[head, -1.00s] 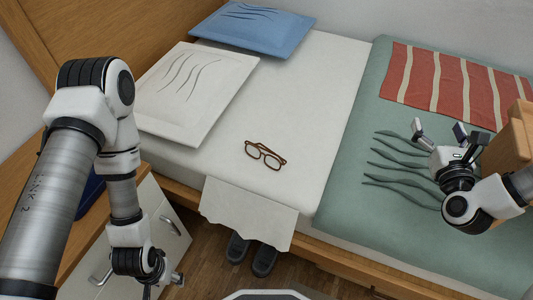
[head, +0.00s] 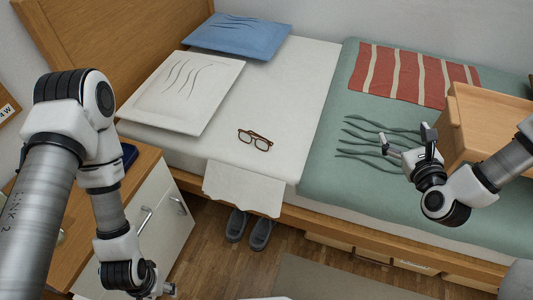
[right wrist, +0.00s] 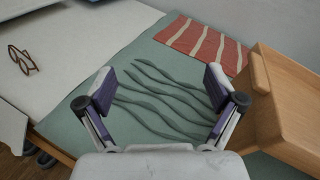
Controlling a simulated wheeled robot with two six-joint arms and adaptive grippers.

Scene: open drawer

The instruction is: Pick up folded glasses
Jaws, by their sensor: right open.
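The brown-framed glasses (head: 256,140) lie on the white sheet of the bed, near its front edge. They also show at the left of the right wrist view (right wrist: 22,60). I cannot tell for sure whether their arms are folded. My right gripper (head: 408,142) is open and empty above the green blanket, well to the right of the glasses. Its two fingers stand wide apart in the right wrist view (right wrist: 162,82). My left gripper (head: 170,290) is low at the bottom left, in front of the cabinet, and mostly hidden or cut off.
A white pillow (head: 185,92) and a blue pillow (head: 240,36) lie beyond the glasses. A green blanket (head: 335,185) with a red striped cloth (head: 415,75) covers the right side. A wooden box (head: 500,120) stands beside my right arm. Slippers (head: 260,234) lie on the floor.

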